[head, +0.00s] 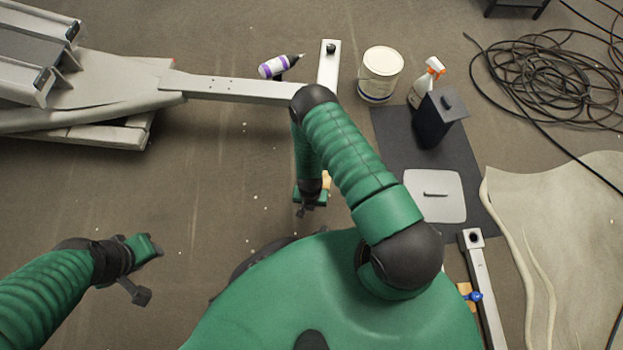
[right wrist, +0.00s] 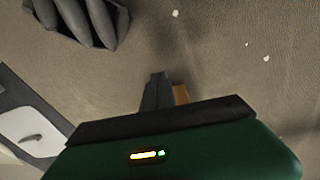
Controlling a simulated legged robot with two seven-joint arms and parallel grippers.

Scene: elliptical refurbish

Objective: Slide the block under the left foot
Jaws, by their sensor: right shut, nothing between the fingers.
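A tan wooden block (head: 326,180) shows only in part beside my right gripper (head: 311,197); the arm and gripper hide the rest. In the right wrist view the block (right wrist: 181,94) is a small tan patch just right of the dark fingers (right wrist: 157,91). The fingers are shut and empty; I cannot tell whether they touch the block. A pale crossbar (head: 329,66) with a black foot (head: 331,48) ends the elliptical's long rail (head: 235,88); my arm covers its nearer end.
A loose tube (head: 483,285) lies at the right. Coiled cable (head: 545,75) fills the upper right. The middle-left floor is clear.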

